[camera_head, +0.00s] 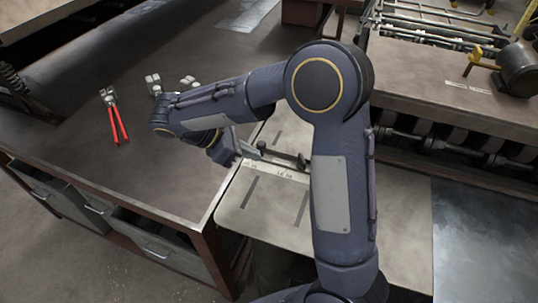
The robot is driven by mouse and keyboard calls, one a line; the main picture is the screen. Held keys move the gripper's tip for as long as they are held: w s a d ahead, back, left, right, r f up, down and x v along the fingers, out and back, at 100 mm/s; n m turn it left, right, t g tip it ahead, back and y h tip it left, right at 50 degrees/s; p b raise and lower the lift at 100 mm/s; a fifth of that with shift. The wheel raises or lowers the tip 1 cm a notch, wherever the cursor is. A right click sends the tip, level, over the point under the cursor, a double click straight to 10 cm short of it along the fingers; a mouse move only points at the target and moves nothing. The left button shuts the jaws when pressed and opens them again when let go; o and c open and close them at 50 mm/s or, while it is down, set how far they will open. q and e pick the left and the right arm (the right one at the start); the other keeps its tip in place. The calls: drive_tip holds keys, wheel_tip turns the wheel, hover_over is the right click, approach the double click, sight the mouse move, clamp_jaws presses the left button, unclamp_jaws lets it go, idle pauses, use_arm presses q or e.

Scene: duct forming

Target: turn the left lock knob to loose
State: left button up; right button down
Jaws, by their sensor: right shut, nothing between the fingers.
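The left lock knob (261,145) is a small dark knob on a pale marked gauge bar (277,171), which lies across a light sheet-metal table. A second dark knob (301,160) stands to its right on the same bar. My right arm reaches in from the bottom, bends at the elbow and points back left. My right gripper (236,152) is just left of the left knob, shut and empty. The wrist and forearm partly cover it, and I cannot tell whether it touches the knob. My left gripper is not in view.
Red-handled snips (115,117) lie on the dark workbench (120,165) at left, with grey-headed tools (154,84) near my wrist. A roller machine (455,150) with a motor (517,68) stands at the right. The bench has drawers (150,245) in front.

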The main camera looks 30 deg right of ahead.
sight(302, 166)
drive_tip(key=x, duration=0.8)
drive_tip(key=shift+s+d+f, duration=0.15)
drive_tip(key=shift+d, duration=0.1)
drive_tip(key=shift+s+d+f+p, duration=0.1)
drive_tip(key=shift+s+d+p, duration=0.15)
drive_tip(key=shift+d, duration=0.45)
drive_tip(key=shift+s+d+f+p, duration=0.1)
drive_tip(key=shift+s+d+p, duration=0.1)
drive_tip(key=shift+d, duration=0.55)
drive_tip(key=shift+s+d+f+p, duration=0.15)
drive_tip(key=shift+d+p, duration=0.1)
drive_tip(key=shift+d, duration=0.45)
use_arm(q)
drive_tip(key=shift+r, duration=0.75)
